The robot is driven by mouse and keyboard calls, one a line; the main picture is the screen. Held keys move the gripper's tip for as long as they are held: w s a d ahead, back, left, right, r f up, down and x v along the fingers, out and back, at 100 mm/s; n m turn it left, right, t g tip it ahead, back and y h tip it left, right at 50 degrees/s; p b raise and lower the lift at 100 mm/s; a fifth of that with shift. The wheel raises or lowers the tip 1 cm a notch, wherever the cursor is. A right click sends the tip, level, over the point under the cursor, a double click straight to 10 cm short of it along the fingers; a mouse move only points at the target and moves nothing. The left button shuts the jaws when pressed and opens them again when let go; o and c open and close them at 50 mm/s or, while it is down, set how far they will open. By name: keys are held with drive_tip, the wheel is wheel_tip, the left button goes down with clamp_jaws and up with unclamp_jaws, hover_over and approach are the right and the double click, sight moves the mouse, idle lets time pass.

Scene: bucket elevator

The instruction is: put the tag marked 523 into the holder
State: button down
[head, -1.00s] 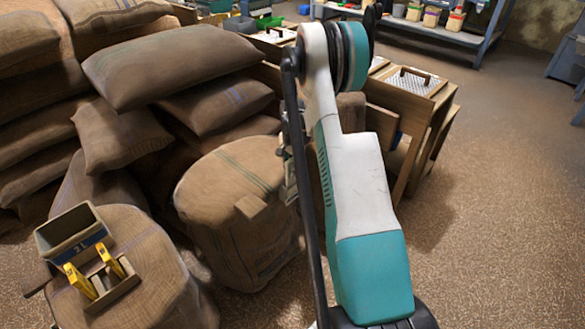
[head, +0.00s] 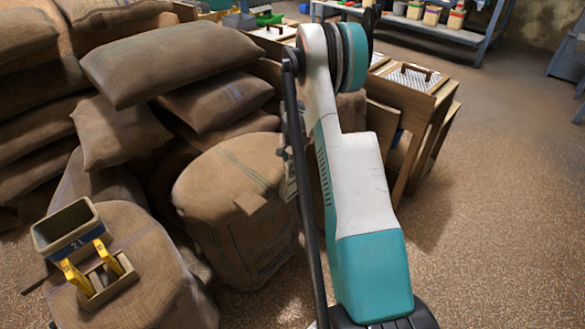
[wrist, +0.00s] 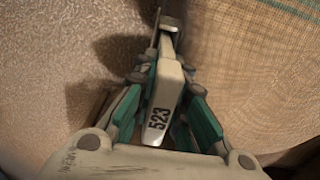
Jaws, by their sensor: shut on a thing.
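The pale tag marked 523 (wrist: 160,115) is between the teal-lined fingers of my gripper (wrist: 165,78) in the wrist view. My gripper is shut on it, and its number faces the camera. The tag's far end runs up the picture to a dark, narrow piece that I cannot make out clearly. In the head view my gripper is mostly hidden behind my arm. A small wooden block (head: 106,288) with two yellow upright pieces (head: 76,277) stands on a sack at the lower left; I cannot tell whether it is the holder.
A grey-brown bin (head: 68,238) with a blue label stands beside the block on that sack. A full standing sack (head: 235,200) is beside my arm. Stacked sacks (head: 165,65) fill the left. Wooden boxes (head: 415,90) stand behind my arm. The floor at right is clear.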

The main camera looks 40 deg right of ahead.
drive_tip(key=shift+f, duration=0.1)
drive_tip(key=c, duration=1.5)
unclamp_jaws()
drive_tip(key=shift+c, duration=0.2)
wheel_tip(320, 180, up, 12)
drive_tip(key=shift+r, duration=0.1)
